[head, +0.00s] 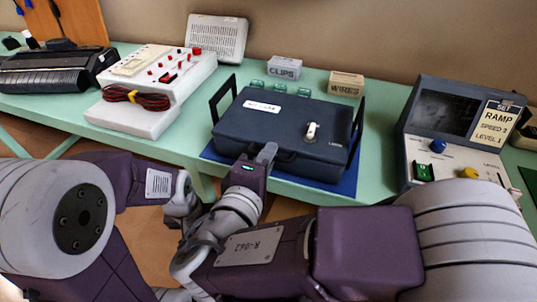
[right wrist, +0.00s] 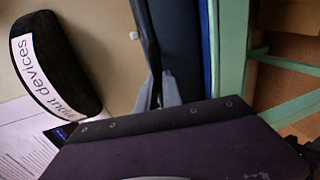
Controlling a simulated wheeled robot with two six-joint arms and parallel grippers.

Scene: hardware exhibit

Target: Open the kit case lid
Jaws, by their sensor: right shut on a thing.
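The kit case (head: 285,128) is a dark blue box with a white label and a pale latch-like piece on top. It lies on a blue mat (head: 345,185), and its lid looks down. Upright black frames stand at its left and right ends. My right gripper (head: 267,153) is at the case's front upper edge, left of middle. In the right wrist view the fingers (right wrist: 160,92) are shut on a dark edge or bar of the case (right wrist: 178,45); which part exactly is partly hidden. My left arm shows at left, but its gripper cannot be made out.
A white device with coiled leads (head: 150,85) stands left of the case. A grey console with a RAMP card (head: 455,130) stands to the right. CLIPS (head: 285,68) and WIRES (head: 346,83) boxes and small green pieces sit behind. The green table's front edge is close.

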